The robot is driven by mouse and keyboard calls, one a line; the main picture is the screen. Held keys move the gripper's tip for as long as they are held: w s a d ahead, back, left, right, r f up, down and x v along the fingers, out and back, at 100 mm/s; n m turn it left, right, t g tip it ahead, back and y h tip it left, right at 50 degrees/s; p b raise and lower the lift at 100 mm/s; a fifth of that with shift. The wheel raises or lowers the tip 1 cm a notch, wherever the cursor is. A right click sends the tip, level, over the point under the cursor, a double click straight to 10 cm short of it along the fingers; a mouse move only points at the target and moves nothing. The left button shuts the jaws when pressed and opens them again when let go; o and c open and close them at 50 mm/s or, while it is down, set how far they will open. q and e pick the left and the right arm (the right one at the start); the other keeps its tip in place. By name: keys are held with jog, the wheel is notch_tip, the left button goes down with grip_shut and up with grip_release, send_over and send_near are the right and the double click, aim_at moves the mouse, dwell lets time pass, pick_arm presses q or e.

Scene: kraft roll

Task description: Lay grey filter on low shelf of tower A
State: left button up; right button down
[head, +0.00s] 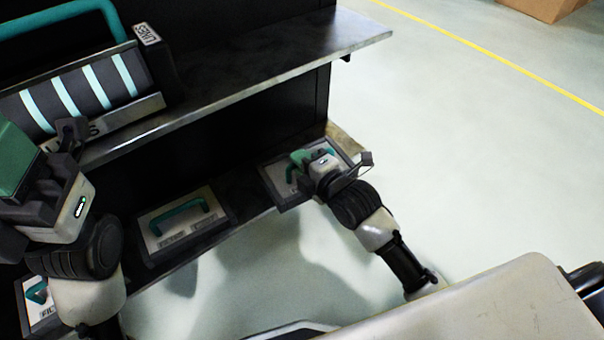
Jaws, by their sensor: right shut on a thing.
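A filter (276,188) with a dark grey frame, pale face and teal handle is at the right end of the low shelf (240,217). It looks flat and at shelf level; I cannot tell whether it rests fully on the shelf. My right gripper (312,165) is shut on its teal handle and hides its right part. My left gripper (68,135) is raised at the left, in front of the upper shelf; its jaw opening is not clear.
A similar filter (166,231) with a teal handle lies mid-shelf, and another (36,306) shows partly at the lower left. Open floor lies right, with a cardboard box (545,8) far off.

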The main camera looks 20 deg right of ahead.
jog(key=shift+f+b, duration=0.5)
jog(key=shift+f, duration=0.75)
jog(key=shift+f, duration=0.15)
jog(key=c, duration=1.1)
grip_release()
jog(key=shift+c, duration=0.2)
